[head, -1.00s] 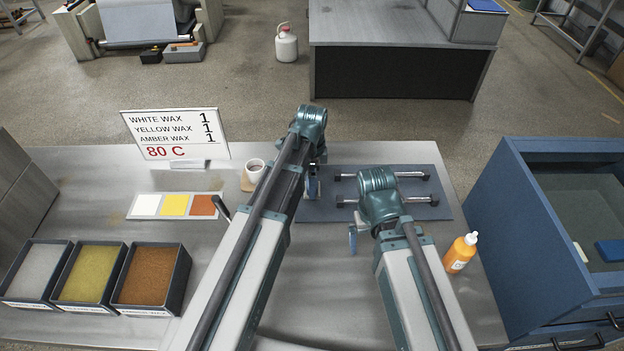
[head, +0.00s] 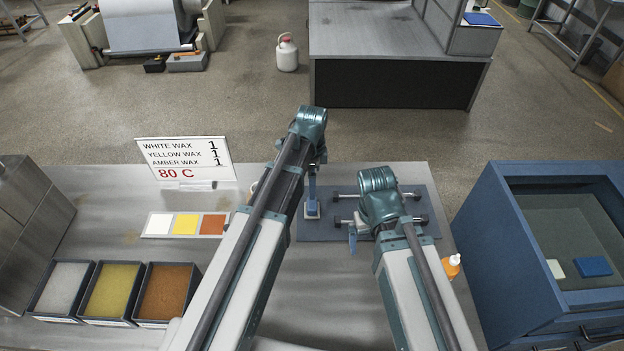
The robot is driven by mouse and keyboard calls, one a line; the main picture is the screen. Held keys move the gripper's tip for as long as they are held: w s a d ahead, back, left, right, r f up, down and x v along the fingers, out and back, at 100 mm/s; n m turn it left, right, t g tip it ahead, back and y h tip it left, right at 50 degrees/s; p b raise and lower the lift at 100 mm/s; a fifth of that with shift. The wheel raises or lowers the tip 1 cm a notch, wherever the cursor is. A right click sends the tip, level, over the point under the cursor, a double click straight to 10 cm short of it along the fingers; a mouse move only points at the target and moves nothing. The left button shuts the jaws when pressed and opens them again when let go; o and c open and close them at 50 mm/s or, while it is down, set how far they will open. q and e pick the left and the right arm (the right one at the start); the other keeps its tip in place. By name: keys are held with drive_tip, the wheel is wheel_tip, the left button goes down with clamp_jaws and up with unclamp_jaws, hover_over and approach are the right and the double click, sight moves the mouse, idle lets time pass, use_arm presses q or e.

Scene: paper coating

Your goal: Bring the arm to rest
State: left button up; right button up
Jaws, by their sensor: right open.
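My left arm reaches up the middle of the head view. Its gripper (head: 312,206) points down at the left edge of the dark blue mat (head: 330,229), and the arm hides much of it. I cannot tell whether its jaws are open. My right arm comes in from below. Its open gripper (head: 352,240) points down over the lower part of the mat, mostly hidden behind its wrist. I see nothing held in it.
Bins of white (head: 63,286), yellow (head: 112,290) and amber wax (head: 164,292) stand at left. Behind them are a colour strip (head: 186,225) and a sign (head: 187,160). An orange bottle (head: 452,268) stands right of my right arm. A blue cabinet (head: 485,240) borders the table (head: 90,215).

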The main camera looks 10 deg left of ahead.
sight(312, 203)
use_arm(q)
drive_tip(key=shift+f, duration=0.15)
use_arm(e)
drive_tip(key=shift+f, duration=0.15)
use_arm(q)
wheel_tip(312, 203, down, 12)
drive_tip(key=b, duration=1.2)
use_arm(e)
wheel_tip(312, 203, down, 12)
drive_tip(key=shift+f, duration=0.1)
